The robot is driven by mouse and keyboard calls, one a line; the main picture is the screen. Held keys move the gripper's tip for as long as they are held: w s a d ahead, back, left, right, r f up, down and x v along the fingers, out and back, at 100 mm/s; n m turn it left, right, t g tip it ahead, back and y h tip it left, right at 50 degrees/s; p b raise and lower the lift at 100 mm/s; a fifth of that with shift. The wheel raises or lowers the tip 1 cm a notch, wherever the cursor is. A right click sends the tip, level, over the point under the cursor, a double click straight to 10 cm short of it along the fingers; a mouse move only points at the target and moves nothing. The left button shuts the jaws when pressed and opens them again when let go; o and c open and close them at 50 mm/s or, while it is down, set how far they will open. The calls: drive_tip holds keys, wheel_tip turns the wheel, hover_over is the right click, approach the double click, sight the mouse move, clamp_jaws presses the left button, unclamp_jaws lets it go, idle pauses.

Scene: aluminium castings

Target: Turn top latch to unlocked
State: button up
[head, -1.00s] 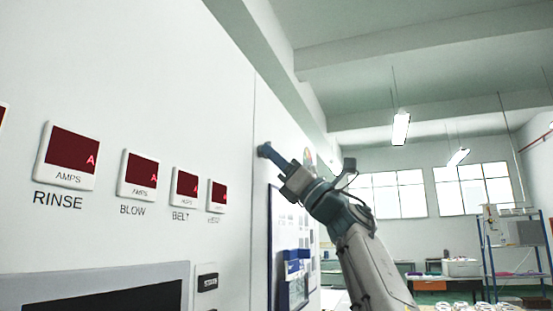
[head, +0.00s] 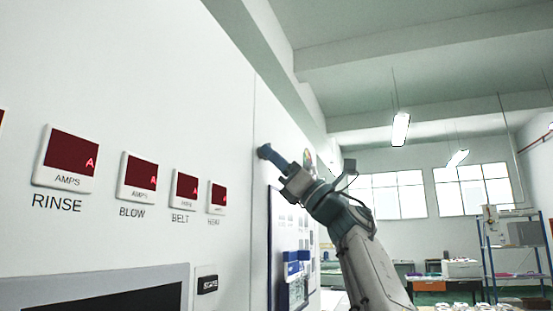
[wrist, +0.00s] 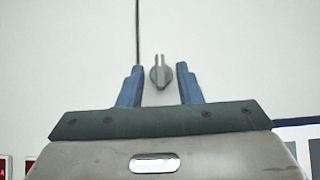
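The top latch (wrist: 160,74) is a small grey knob with an upright handle on the white cabinet front in the wrist view. My gripper (wrist: 160,78) is open, with one blue finger on each side of the latch and a visible gap to each. In the head view my gripper (head: 271,156) reaches the cabinet face high up, just right of the panel seam. The latch cannot be made out in the head view. Whether the fingertips touch the panel cannot be told.
The white cabinet wall (head: 130,80) fills the left, with red AMPS meters (head: 68,158) and a dark screen below. A blue-framed board with blue holders (head: 296,262) is on the panel below my arm. The room at right is open, with tables further back.

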drive_tip(key=b+v, duration=0.8)
drive_tip(key=v, duration=0.5)
drive_tip(key=shift+s+d+f+b, duration=0.15)
drive_tip(key=shift+d+f+b, duration=0.1)
drive_tip(key=shift+b, duration=0.15)
drive_tip(key=shift+d, duration=0.1)
